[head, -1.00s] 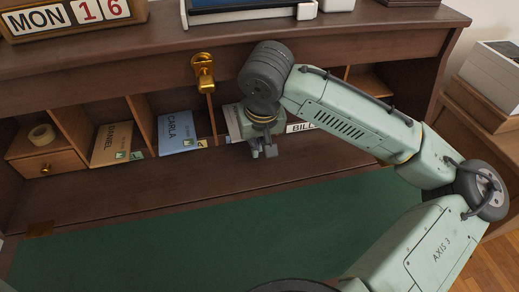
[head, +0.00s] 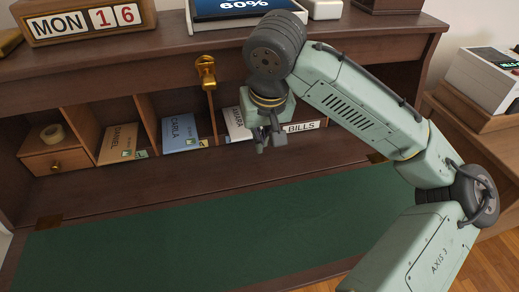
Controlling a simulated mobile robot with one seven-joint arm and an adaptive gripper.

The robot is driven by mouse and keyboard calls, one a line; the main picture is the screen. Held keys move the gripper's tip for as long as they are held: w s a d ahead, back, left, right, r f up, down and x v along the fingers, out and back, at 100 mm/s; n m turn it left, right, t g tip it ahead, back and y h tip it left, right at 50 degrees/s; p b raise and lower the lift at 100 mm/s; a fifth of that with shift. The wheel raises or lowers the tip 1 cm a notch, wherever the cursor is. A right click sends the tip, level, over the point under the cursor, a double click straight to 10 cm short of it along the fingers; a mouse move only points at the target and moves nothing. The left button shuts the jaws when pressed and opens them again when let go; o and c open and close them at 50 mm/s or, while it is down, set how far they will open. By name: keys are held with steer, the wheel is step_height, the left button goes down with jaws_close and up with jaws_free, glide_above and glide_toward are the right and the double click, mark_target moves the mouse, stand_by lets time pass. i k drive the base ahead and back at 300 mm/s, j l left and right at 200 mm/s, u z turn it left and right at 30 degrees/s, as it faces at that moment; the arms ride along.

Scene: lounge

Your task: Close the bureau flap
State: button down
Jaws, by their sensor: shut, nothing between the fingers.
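The bureau flap (head: 205,235) lies open and flat, its green inner surface facing up, with a brass hinge (head: 48,222) at the left and another (head: 377,158) at the right. The bureau (head: 105,75) stands behind it with its pigeonholes exposed. My gripper (head: 267,148) hangs in front of the pigeonholes, fingers pointing down, shut and empty. It is above the inner rear part of the bureau and appears apart from the flap. The flap's front edge shows only partly, at the bottom of the view.
Pigeonholes hold envelopes marked Daniel (head: 118,143) and Carla (head: 180,133), and a tape roll (head: 52,133) sits on a small drawer (head: 55,163). A calendar (head: 85,20) and a screen (head: 240,8) stand on top. A side cabinet with a device (head: 485,75) stands right.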

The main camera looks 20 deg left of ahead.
mark_target(288, 235)
steer(key=k, duration=1)
